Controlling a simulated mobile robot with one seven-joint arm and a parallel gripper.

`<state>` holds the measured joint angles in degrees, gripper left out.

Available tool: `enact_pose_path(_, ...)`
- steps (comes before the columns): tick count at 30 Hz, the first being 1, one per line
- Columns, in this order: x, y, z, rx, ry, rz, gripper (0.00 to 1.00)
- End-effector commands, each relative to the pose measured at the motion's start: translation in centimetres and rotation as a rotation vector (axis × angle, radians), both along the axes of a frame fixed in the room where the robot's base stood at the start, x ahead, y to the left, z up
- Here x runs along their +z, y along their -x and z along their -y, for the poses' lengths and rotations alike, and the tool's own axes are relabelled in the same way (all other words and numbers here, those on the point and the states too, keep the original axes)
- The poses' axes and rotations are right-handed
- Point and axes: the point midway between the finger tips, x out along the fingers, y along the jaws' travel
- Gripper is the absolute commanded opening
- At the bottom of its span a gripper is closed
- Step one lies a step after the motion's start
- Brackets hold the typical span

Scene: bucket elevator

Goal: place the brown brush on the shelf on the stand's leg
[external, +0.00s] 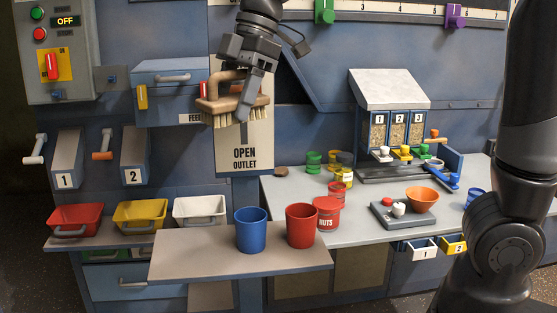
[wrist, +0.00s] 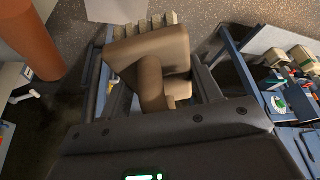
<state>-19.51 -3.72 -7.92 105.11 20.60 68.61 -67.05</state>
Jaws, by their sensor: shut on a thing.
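The brown brush (external: 217,103) has a tan wooden handle and pale bristles pointing down. My gripper (external: 245,92) is shut on it and holds it in the air in front of the machine's outlet panel. In the wrist view the brush (wrist: 150,52) lies between the two fingers (wrist: 155,82), its bristles at the far edge. The stand (external: 185,264) is a grey-topped table below the brush. Its leg (external: 250,293) shows under the top. A small grey shelf (external: 212,296) sits low beside the leg, partly cut off by the picture's lower edge.
A blue cup (external: 251,231) and a red cup (external: 302,226) stand on the stand's top. Red (external: 76,219), yellow (external: 140,215) and white bins (external: 199,210) line the ledge behind. A worktable (external: 360,241) with jars, a scale and an orange bowl (external: 422,200) is to the right.

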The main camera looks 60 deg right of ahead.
Motion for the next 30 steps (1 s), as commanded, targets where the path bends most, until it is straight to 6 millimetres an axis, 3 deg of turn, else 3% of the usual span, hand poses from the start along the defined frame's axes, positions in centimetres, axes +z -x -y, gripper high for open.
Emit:
enact_pose_path(9,-11.3,-3.5,-4.9,-0.247,0.005,-0.007,0.32)
enact_pose_path(18,-19.6,-4.6,-7.3,-0.460,0.004,-0.004,0.32)
enact_pose_path(24,-23.3,-6.2,-6.6,-0.537,0.003,-0.002,0.32)
enact_pose_path(30,-24.5,-8.1,-5.3,-0.529,0.000,0.000,0.32)
